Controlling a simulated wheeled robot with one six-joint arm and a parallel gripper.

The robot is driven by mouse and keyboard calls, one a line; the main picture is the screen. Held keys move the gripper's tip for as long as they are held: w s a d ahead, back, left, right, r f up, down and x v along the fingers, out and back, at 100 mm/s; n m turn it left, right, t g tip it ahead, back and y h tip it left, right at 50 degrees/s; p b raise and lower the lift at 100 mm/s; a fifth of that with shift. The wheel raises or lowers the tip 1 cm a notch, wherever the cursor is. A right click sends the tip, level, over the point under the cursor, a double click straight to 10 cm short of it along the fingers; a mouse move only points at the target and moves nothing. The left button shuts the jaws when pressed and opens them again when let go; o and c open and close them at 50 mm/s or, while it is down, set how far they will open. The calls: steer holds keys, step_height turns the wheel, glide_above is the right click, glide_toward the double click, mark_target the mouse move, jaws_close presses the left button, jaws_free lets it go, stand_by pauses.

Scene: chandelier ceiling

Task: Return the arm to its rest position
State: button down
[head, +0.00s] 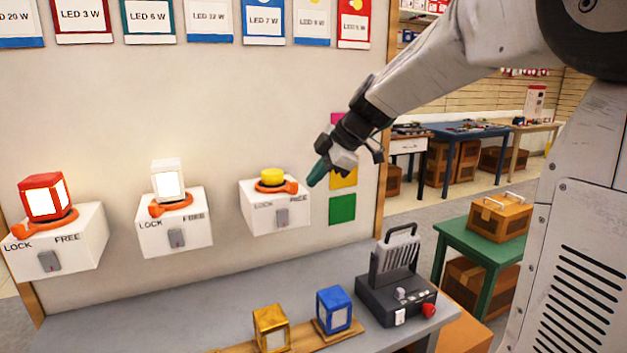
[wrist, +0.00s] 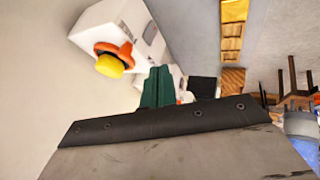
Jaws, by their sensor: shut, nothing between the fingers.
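My gripper (head: 318,173) hangs in the air in front of the wall, just right of the rightmost white lock box (head: 276,213). Its dark green fingers are shut with nothing between them. The arm reaches in from the upper right of the head view. In the wrist view the shut green fingers (wrist: 157,88) point away from the camera. The yellow knob (wrist: 109,65) in its orange ring shows there at upper left on its white box, apart from the fingers.
Two more lock boxes hold a white lamp (head: 168,180) and a red lamp (head: 44,196). Below, the grey bench (head: 190,295) carries a gold cube (head: 271,328), a blue cube (head: 334,310) and a dark device (head: 396,290). A green table (head: 478,243) with a cardboard box (head: 499,217) stands right.

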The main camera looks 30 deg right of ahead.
stand_by(0.3)
steer(key=s+a+f+m+g+h, duration=0.1)
steer(key=s+m, duration=0.4)
steer(key=s, duration=0.6)
steer(key=s+a+f+m+g+h, duration=0.1)
steer(key=s+f+m, duration=0.3)
steer(key=s, duration=0.7)
steer(key=s+a+f+m+g+h, duration=0.2)
steer(key=s+m, duration=0.5)
steer(key=s, duration=0.4)
steer(key=shift+a+f+h, duration=0.15)
steer(key=shift+f+h, duration=0.25)
steer(key=shift+f, duration=0.3)
